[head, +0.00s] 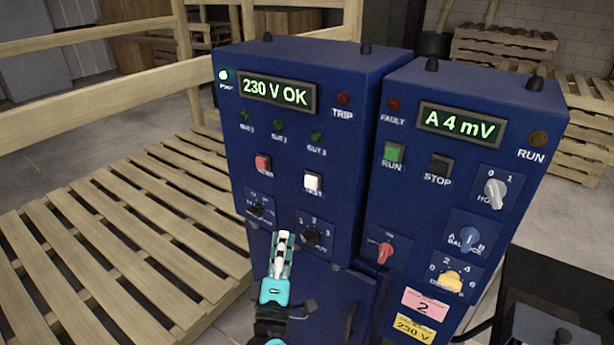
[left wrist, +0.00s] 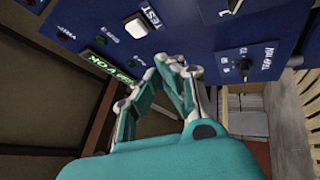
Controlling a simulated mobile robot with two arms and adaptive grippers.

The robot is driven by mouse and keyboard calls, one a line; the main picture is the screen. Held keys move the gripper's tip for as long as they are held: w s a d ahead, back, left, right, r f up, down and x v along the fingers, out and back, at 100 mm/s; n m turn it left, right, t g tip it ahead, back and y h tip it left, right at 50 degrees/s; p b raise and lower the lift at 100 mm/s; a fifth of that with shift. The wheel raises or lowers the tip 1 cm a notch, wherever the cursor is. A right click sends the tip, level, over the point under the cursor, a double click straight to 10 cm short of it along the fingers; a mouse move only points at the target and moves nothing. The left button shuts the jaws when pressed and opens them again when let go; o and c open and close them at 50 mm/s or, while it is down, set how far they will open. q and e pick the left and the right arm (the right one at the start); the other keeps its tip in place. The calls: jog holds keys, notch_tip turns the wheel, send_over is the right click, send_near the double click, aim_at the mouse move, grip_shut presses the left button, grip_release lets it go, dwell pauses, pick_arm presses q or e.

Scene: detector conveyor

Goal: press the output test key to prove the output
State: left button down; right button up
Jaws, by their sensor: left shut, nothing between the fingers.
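The white key (head: 312,182) is on the front of the left blue cabinet (head: 290,215), right of a red button (head: 262,162). In the left wrist view the white key (left wrist: 137,26) has the word TEST beside it. My left gripper (head: 284,236) is shut and empty, in front of the cabinet and lower than the white key in the head view. In the left wrist view its fingertips (left wrist: 183,68) are near the panel, apart from the key in the picture. Contact with the panel cannot be told. The display (head: 278,92) reads 230 V OK. My right gripper is not in view.
Selector knobs (head: 313,236) sit close to my left gripper. The right cabinet (head: 400,215) has a display (head: 457,122) reading A 4 mV, a green RUN key (head: 393,153), a STOP key (head: 440,166) and several knobs. A slatted wooden platform (head: 130,225) lies at left.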

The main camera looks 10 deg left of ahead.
aim_at(311, 183)
pick_arm(q)
notch_tip(311, 183, up, 8)
jog(key=s+a+n+t+y, duration=0.1)
jog(key=a+n+y, duration=0.1)
jog(key=n+y, duration=0.1)
jog(key=shift+f+n, duration=0.25)
jog(key=shift+n, duration=0.35)
jog(key=w+d+b, duration=0.2)
jog(key=w+d, duration=0.1)
jog(key=w, duration=0.5)
jog(key=shift+w, duration=0.15)
dwell(0.9)
jog(key=shift+w+d, duration=0.1)
jog(key=shift+w, duration=0.3)
